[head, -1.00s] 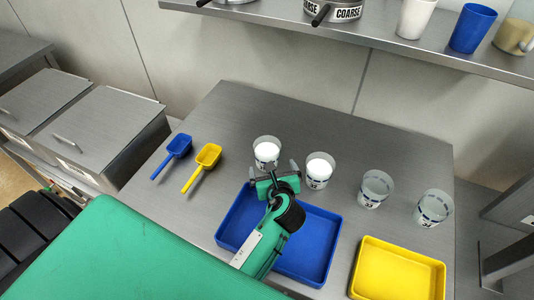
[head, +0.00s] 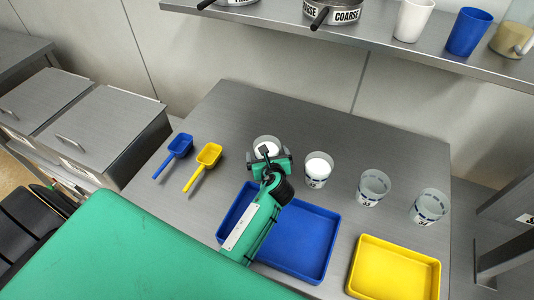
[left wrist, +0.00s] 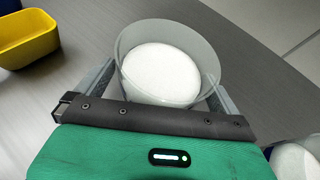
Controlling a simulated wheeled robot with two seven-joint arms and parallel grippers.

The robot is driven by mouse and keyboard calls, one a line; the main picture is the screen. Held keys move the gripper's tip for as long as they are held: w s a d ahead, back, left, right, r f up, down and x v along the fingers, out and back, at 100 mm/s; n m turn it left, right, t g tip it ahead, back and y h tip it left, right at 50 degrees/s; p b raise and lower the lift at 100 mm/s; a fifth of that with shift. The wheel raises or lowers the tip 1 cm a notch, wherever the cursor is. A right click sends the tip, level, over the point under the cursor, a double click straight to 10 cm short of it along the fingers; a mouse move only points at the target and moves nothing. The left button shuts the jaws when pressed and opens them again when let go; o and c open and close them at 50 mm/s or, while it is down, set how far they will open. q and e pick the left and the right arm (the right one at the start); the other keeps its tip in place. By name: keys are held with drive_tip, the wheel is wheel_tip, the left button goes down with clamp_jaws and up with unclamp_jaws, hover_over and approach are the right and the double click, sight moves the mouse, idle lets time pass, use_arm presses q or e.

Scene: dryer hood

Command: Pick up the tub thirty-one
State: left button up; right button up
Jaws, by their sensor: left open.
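A clear tub with white contents (head: 266,142) stands leftmost in the row on the steel table. Its number is hidden, so I cannot confirm it reads thirty-one. My left gripper (head: 268,157) is at this tub, covering its near side. In the left wrist view the tub (left wrist: 160,72) sits between the two open fingers (left wrist: 160,90), one on each side; I cannot tell if they touch it. The neighbouring tub (head: 317,170) also holds white stuff. Two emptier-looking tubs, one marked 33 (head: 372,188) and one at the far right (head: 428,207), stand farther along. My right gripper is not in view.
A blue tray (head: 310,248) lies under my left arm, with a yellow tray (head: 393,270) to its right. A blue scoop (head: 178,147) and a yellow scoop (head: 207,156) lie left of the tubs. A shelf (head: 390,45) with cups hangs above the back.

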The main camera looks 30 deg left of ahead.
use_arm(q)
drive_tip(key=c, duration=1.1)
drive_tip(key=shift+c, duration=0.8)
drive_tip(key=shift+r, duration=0.1)
